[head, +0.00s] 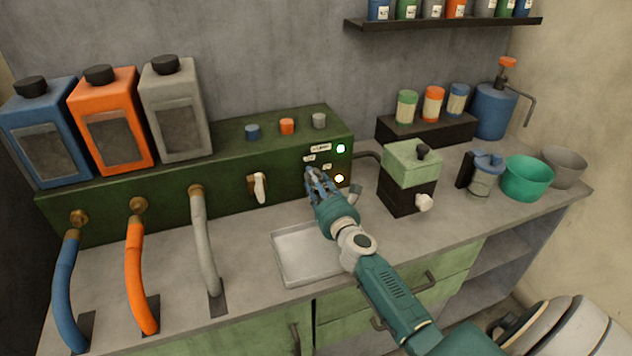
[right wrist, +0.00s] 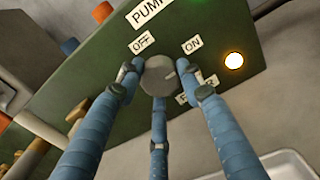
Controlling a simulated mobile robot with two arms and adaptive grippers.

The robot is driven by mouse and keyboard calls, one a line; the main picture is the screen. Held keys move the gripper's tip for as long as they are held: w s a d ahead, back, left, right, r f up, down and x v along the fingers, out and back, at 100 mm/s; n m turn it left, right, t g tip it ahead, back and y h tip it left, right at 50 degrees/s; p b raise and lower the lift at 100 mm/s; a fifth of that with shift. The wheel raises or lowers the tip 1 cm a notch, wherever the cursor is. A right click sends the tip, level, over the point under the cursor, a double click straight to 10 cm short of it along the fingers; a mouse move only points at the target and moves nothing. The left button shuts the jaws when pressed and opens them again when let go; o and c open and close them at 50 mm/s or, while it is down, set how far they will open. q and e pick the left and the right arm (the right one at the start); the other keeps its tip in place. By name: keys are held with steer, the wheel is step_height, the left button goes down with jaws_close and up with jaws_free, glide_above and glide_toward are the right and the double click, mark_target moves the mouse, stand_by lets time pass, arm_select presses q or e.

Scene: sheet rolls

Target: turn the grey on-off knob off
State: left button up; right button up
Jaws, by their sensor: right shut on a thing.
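The grey knob (right wrist: 158,76) is on the front of the dark green pump panel (head: 225,178). In the right wrist view it sits between an OFF label (right wrist: 142,42) at upper left and an ON label (right wrist: 192,44) at upper right. My right gripper (head: 311,174) reaches the panel, and its three blue fingers are shut around the knob. In the head view the fingers hide the knob. Its exact pointing direction is hard to tell. A green lamp (head: 340,148) and an amber lamp (head: 339,178) glow on the panel. My left gripper is not in view.
A shallow tray (head: 284,277) lies on the counter under my right arm. A green and black box (head: 408,180) stands right of the gripper. A white-handled valve (head: 260,187) and blue, orange and grey hoses (head: 204,245) are to the left.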

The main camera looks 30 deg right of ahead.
steer(key=shift+n, duration=0.3)
steer(key=n+p, duration=0.2)
steer(key=n, duration=1.5)
steer(key=shift+f+p, duration=0.1)
steer(key=shift+p, duration=0.25)
steer(key=shift+n, duration=0.3)
steer(key=o, duration=1.2)
steer(key=shift+c, duration=0.2)
